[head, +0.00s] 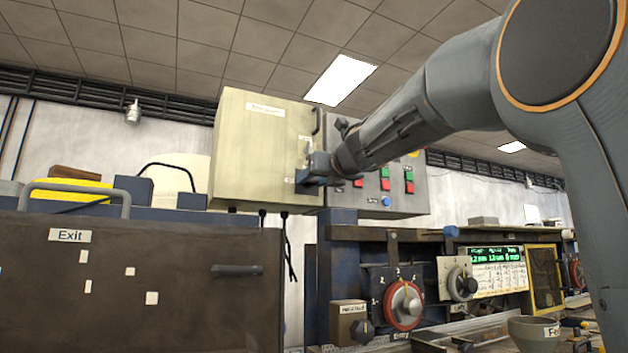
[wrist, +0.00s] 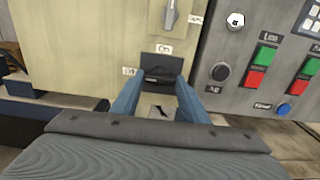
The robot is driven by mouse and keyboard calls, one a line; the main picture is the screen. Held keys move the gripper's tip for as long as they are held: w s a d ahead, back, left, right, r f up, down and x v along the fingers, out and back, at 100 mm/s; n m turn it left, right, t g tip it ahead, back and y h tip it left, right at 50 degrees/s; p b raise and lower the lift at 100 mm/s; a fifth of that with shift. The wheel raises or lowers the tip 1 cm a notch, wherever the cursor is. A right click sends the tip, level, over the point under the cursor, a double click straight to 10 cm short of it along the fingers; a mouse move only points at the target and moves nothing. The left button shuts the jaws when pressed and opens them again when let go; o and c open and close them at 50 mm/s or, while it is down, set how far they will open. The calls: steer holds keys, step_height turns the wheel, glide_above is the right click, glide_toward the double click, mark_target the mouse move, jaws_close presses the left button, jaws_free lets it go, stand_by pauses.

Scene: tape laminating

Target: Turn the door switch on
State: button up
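The cream cabinet (head: 262,150) hangs on the wall in the head view. My gripper (head: 303,180) is at the lower right of its front face. In the wrist view, the blue fingers of my gripper (wrist: 160,84) are spread apart. A dark block (wrist: 162,66), which looks like the door switch, lies at their tips, with an "On" label (wrist: 165,48) above it and another small label (wrist: 129,71) to its left. Whether the fingers touch the block I cannot tell.
A grey lever (wrist: 171,16) sits above the block on the cabinet. To the right is a grey panel (wrist: 262,60) with green, red and blue buttons. Below stand a red-ringed dial (head: 404,305) and a brown machine cover (head: 130,290) marked "Exit".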

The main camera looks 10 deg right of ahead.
steer(key=c, duration=0.5)
steer(key=m+p, duration=0.3)
steer(key=shift+r+m, duration=0.15)
steer(key=shift+m, duration=0.15)
steer(key=m+p, duration=0.4)
steer(key=shift+m, duration=0.3)
steer(key=m+p, duration=0.3)
steer(key=m, duration=0.2)
steer(key=shift+p, duration=0.35)
steer(key=shift+m+p, duration=1.45)
steer(key=shift+m, duration=0.85)
